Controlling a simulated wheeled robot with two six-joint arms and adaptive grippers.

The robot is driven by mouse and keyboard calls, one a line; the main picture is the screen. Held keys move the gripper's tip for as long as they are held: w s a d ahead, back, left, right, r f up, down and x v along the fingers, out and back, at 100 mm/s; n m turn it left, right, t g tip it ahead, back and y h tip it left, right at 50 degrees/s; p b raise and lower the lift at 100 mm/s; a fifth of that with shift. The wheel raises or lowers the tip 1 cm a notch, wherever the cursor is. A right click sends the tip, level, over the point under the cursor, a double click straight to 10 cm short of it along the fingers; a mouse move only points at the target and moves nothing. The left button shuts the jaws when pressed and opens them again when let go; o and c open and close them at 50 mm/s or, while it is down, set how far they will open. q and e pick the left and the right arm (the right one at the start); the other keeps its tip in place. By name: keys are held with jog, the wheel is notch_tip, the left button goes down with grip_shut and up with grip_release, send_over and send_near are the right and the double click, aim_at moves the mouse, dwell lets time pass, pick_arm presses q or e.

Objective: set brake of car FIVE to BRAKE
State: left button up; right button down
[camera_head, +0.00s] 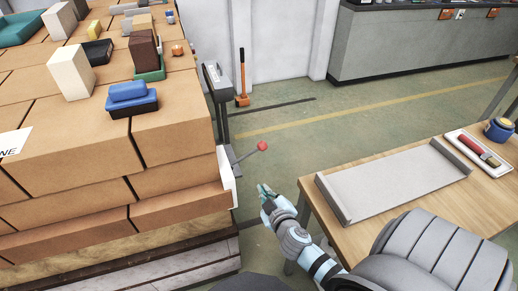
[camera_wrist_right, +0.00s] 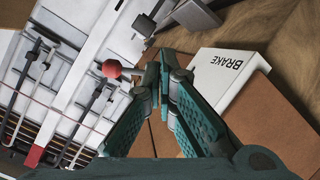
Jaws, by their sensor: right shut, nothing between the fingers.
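The brake lever is a dark arm with a red ball knob (camera_head: 262,146) at the right side of the brick-laden car in the head view. The knob also shows in the wrist view (camera_wrist_right: 111,68), left of my fingertips. A white plate marked BRAKE (camera_wrist_right: 232,72) lies to the right of the fingers there. My right gripper (camera_head: 266,191) is shut and empty, a little below and apart from the knob in the head view. It points up in the wrist view (camera_wrist_right: 164,62). My left gripper is not in view. No label reading FIVE is visible.
The car carries stacked tan bricks (camera_head: 70,139) with loose blocks on top. A white sign ending in NE (camera_head: 12,142) is at the left. A wooden table (camera_head: 432,214) with a grey tray (camera_head: 395,184) stands to the right.

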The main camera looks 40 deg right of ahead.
notch_tip(320, 180, up, 12)
jog(key=w+t+h, duration=0.1)
jog(key=t, duration=0.2)
jog(key=shift+w+a, duration=0.15)
jog(key=shift+w, duration=0.15)
jog(key=shift+w+f, duration=0.1)
jog(key=shift+f, duration=0.05)
send_over(259, 145)
jog(key=s+a, duration=0.3)
jog(key=a, duration=0.2)
jog(key=d+f+b, duration=0.1)
jog(key=f, duration=0.1)
jog(key=d+f+b, duration=0.1)
jog(key=d, duration=0.1)
jog(key=shift+w+f, duration=0.35)
jog(key=shift+w, duration=0.05)
jog(key=shift+d, duration=0.15)
